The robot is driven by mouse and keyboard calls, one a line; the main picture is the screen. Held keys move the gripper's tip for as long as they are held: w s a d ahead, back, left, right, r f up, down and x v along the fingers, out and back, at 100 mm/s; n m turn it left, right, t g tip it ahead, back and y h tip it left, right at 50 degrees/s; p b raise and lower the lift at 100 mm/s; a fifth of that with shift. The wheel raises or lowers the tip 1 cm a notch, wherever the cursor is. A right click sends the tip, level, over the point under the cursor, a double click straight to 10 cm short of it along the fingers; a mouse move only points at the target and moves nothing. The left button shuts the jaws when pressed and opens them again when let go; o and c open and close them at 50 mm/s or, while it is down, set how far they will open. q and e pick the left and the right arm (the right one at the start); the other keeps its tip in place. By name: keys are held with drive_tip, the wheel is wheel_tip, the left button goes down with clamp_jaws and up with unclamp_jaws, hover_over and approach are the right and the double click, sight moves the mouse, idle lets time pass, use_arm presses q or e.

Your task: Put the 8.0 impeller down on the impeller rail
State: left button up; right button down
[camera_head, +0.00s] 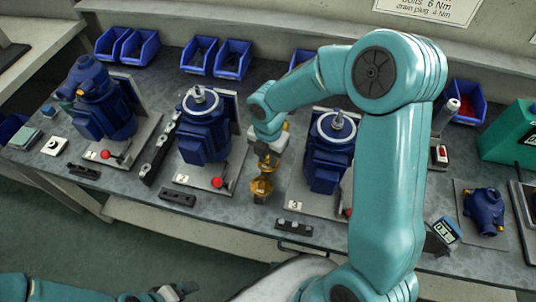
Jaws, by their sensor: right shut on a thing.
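My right gripper (268,152) points down between the second and third pump stations. It is shut on a brass-coloured impeller (261,187), which hangs below the jaws in front of the bench top. Its size mark cannot be read, and I cannot tell whether it touches anything below. A long dark rail-like bar (158,155) lies between the first and second stations; I cannot tell if it is the impeller rail. Short dark slotted blocks lie along the front, one (178,197) before station 2 and one (293,228) before station 3. My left gripper (170,294) is low at the bottom edge, its jaws unclear.
Blue pumps stand at station 1 (104,105), station 2 (203,130) and station 3 (328,160), the last partly behind my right arm. Blue bins (199,57) line the back. A blue casing (484,211) and a meter (442,233) are at the right.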

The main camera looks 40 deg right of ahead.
drive_tip(key=shift+f, duration=0.2)
idle(0.6)
drive_tip(key=c, duration=0.9)
unclamp_jaws()
wheel_tip(320, 180, up, 9)
drive_tip(key=p, duration=0.7)
drive_tip(key=shift+p, duration=0.4)
drive_tip(key=shift+s+a, duration=0.1)
drive_tip(key=shift+s, duration=0.05)
